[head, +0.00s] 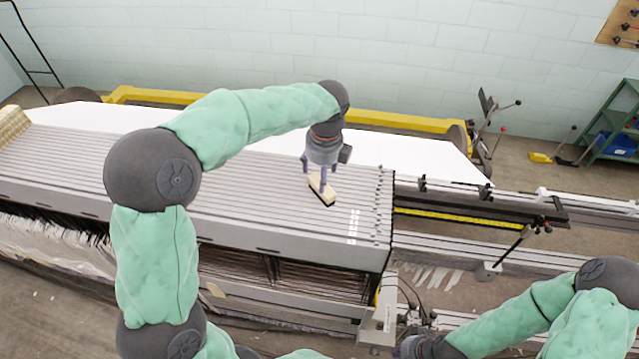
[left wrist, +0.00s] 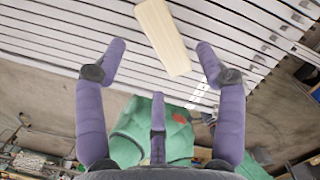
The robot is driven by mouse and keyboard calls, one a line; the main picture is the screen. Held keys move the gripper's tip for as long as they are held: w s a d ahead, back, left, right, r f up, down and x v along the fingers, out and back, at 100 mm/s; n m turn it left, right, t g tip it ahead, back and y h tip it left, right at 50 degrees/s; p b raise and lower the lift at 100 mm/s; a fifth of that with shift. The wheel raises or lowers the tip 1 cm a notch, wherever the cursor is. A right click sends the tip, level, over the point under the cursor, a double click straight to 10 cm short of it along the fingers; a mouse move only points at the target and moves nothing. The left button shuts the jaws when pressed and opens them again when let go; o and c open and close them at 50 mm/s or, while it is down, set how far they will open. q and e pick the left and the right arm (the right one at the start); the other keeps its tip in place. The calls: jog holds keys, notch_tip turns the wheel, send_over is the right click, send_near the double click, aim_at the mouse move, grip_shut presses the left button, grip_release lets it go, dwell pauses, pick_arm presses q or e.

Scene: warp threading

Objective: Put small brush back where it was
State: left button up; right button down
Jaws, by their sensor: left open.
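The small brush (head: 325,192) has a pale wooden back and a dark lower edge. It appears to lie on the grey slatted top (head: 250,200) of the long machine, near its right end. In the left wrist view the brush (left wrist: 163,38) lies slantwise, mostly beyond my fingertips, with its near end between them. My left gripper (head: 318,172) is directly above it with its purple fingers spread. The left wrist view shows the fingers (left wrist: 160,62) open and apart from the brush. My right gripper (head: 412,346) is low at the bottom edge, partly cut off; its fingers are unclear.
A white sheet-like surface (head: 420,150) and a yellow beam (head: 400,118) lie behind the slats. Rails and a lever (head: 515,245) stand to the right. A green shelf with a blue bin (head: 620,143) is at the far right. The slats around the brush are clear.

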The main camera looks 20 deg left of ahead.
pick_arm(q)
jog(key=r, duration=0.5)
jog(key=shift+s+d, duration=0.15)
jog(key=shift+d, duration=0.1)
jog(key=shift+f, duration=0.1)
